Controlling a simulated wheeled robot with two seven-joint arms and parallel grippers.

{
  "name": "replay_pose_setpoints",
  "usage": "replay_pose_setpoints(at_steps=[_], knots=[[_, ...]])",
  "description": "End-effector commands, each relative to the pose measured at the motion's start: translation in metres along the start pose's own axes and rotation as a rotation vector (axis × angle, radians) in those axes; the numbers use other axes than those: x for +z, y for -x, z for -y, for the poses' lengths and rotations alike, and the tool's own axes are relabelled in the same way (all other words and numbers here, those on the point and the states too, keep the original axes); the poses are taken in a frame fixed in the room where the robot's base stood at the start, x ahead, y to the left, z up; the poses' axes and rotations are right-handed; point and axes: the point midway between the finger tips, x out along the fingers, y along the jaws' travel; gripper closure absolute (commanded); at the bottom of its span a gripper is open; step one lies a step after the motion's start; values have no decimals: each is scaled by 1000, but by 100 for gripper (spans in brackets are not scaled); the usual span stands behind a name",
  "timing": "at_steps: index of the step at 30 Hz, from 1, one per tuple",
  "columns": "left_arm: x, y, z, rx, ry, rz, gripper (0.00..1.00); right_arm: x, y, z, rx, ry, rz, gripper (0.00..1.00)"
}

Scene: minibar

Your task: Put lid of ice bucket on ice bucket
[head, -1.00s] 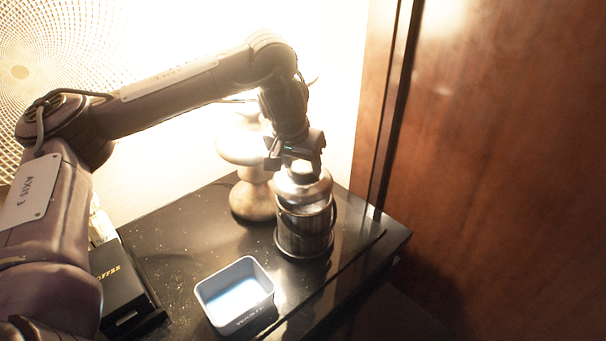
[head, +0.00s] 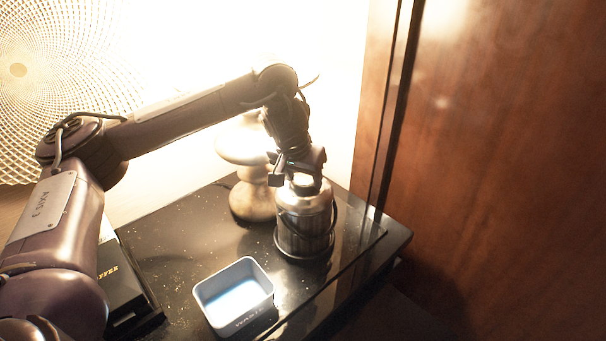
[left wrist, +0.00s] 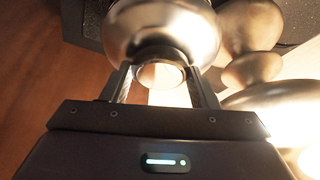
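The ice bucket (head: 303,232) is a shiny metal cylinder with a dark handle, standing upright near the right end of the black counter. The domed metal lid (head: 311,193) sits on its top, and I see no clear gap between them. My left gripper (head: 299,177) is directly above the lid. In the left wrist view the fingers of my left gripper (left wrist: 160,74) are at both sides of the lid's round knob and appear shut on it. The lid's dome (left wrist: 165,25) hides most of the bucket there. My right gripper is in no view.
A pale lamp base (head: 252,200) stands close behind and left of the bucket. A black box (head: 122,285) lies at the left. A brown wood panel (head: 490,150) rises at the right.

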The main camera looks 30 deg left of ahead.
Motion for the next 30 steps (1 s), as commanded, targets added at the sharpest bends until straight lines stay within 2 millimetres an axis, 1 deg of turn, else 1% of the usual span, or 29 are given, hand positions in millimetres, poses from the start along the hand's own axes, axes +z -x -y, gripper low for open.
replay_pose_setpoints(at_steps=[1, 4, 5, 13, 16, 20, 27, 30], knots=[[0, 0, 0, 0, 0, 0, 40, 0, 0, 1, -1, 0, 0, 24], [0, 0, 0, 0, 0, 0, 27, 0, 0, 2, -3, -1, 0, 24], [0, 0, 0, 0, 0, 0, 25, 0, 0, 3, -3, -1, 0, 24], [0, 1, 0, 0, 0, 0, 25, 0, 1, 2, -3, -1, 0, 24], [-4, 8, 0, 0, 0, -2, 25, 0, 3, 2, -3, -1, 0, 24], [-6, 28, 0, -1, -1, -6, 25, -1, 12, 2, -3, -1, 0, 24], [-6, 77, 1, -2, -2, -6, 25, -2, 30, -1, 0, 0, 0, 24], [-6, 94, 0, -1, -2, -5, 25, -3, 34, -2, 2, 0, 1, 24]])
